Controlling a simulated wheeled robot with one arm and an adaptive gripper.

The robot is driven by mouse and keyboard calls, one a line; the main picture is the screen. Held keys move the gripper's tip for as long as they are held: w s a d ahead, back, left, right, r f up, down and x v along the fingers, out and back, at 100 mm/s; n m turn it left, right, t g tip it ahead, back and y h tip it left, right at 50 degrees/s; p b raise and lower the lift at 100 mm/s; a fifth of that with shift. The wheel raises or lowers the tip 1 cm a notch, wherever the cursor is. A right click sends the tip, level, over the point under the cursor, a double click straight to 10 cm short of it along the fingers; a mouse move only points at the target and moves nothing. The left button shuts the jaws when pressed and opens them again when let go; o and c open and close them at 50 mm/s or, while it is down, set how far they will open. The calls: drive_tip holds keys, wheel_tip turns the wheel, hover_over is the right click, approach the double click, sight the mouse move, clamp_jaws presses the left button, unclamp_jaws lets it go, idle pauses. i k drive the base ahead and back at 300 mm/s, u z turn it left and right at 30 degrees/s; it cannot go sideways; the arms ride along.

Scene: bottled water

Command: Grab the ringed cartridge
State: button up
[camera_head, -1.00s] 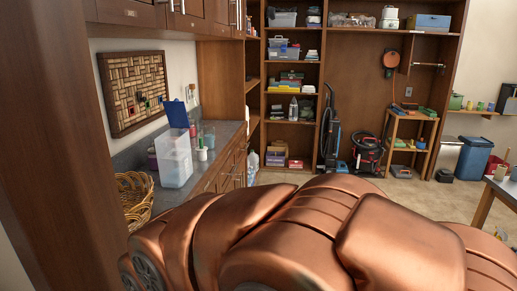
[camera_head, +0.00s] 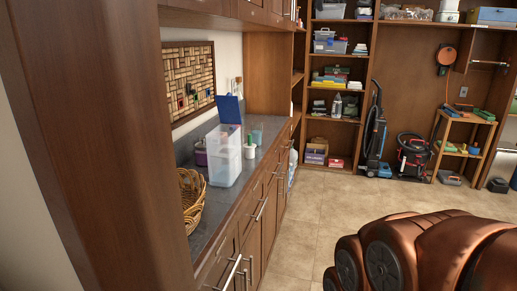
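I see no ring mark, and I cannot tell which thing is the cartridge. On the grey counter (camera_head: 208,229) at the left stands a clear plastic bin (camera_head: 224,160) with its blue lid (camera_head: 229,109) raised. A small white container with a green top (camera_head: 249,150) is beside the bin. What lies inside the bin is not clear. My copper-coloured arm fills the lower right corner. My gripper is not in view, so its state is hidden.
A wicker basket (camera_head: 191,199) sits on the counter's near end. A dark wood panel (camera_head: 90,150) stands close on the left. Tiled floor (camera_head: 318,205) is clear in the middle. A vacuum (camera_head: 375,135), a red-black canister vacuum (camera_head: 413,155) and a small shelf (camera_head: 462,145) stand at the back.

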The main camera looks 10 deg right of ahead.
sight(250, 147)
drive_tip(key=z, duration=0.95)
drive_tip(key=i, duration=1.55)
drive_tip(key=u, duration=2.5)
